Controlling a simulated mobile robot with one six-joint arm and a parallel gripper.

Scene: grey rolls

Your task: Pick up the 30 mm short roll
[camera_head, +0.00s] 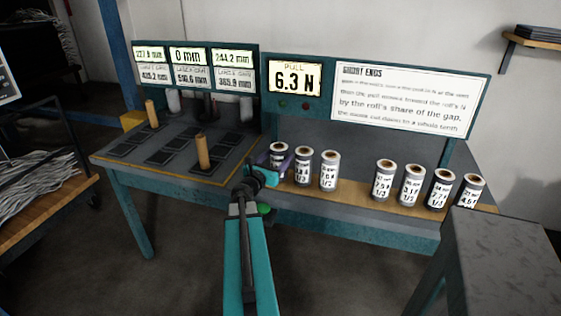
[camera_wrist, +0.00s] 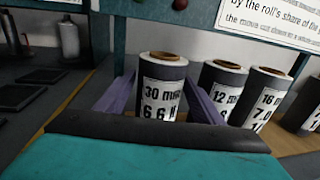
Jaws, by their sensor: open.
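The 30 mm short roll (camera_wrist: 161,85) is a dark grey cylinder with a white label reading "30 mm" and a brown core on top. In the wrist view it stands upright between the two purple fingers of my open gripper (camera_wrist: 160,100). Its lower part is hidden behind my gripper's body. In the head view the roll (camera_head: 278,152) is the leftmost of the row, partly covered by my gripper (camera_head: 276,164). I cannot tell whether either finger touches it.
A "12 mm" roll (camera_wrist: 222,88) stands close to my right finger, with a "16 mm" roll (camera_wrist: 265,95) beyond it. More rolls (camera_head: 412,185) stand further right on the wooden shelf. A wooden peg (camera_head: 202,152) rises from the dark panel at left. A sign board (camera_head: 400,97) stands behind.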

